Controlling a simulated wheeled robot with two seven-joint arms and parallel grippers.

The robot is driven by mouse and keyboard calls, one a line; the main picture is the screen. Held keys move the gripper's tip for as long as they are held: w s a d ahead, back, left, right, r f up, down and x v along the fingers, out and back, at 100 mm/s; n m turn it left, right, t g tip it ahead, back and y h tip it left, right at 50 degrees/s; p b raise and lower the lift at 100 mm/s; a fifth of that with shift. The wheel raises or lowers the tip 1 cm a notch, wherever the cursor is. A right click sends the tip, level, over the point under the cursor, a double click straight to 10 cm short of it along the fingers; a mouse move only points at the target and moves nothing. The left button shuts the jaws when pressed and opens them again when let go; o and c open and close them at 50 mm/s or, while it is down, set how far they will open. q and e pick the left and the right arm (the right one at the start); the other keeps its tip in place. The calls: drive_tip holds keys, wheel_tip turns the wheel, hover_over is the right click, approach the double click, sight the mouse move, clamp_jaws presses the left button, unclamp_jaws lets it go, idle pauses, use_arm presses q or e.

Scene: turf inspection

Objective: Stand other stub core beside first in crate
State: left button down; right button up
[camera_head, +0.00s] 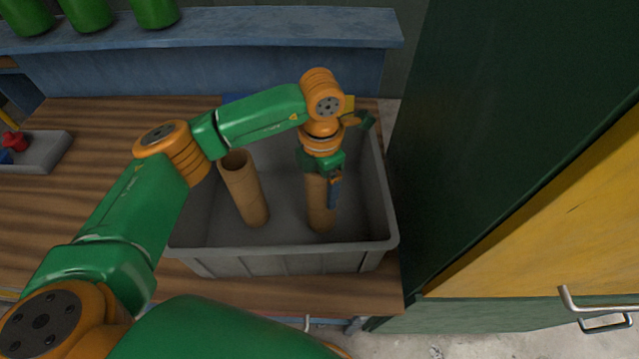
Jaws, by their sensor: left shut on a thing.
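A grey crate (285,252) stands on the wooden table. One brown tube-shaped stub core (244,188) stands in its left part, leaning a little, its open top showing. My left gripper (322,182) reaches down into the crate's right part and is shut on the other brown stub core (319,208). That core is near upright, to the right of the first with a gap between them. Its upper end is partly hidden by the gripper, and I cannot tell whether its foot touches the crate floor. My right gripper is not in view.
A blue shelf (270,28) with green bottles (88,12) runs behind the table. A grey tray (45,152) with small red and blue things lies at the far left. A dark green cabinet (470,110) with a yellow panel (560,210) stands close on the right.

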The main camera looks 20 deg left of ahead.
use_arm(q)
wheel_tip(320, 180, down, 2)
drive_tip(key=shift+f, duration=0.1)
unclamp_jaws()
drive_tip(key=shift+r, duration=0.25)
drive_tip(key=shift+w+r, duration=0.1)
drive_tip(key=shift+r, duration=0.15)
wheel_tip(320, 180, up, 11)
drive_tip(key=shift+r+b, duration=0.2)
drive_tip(key=shift+b, duration=0.8)
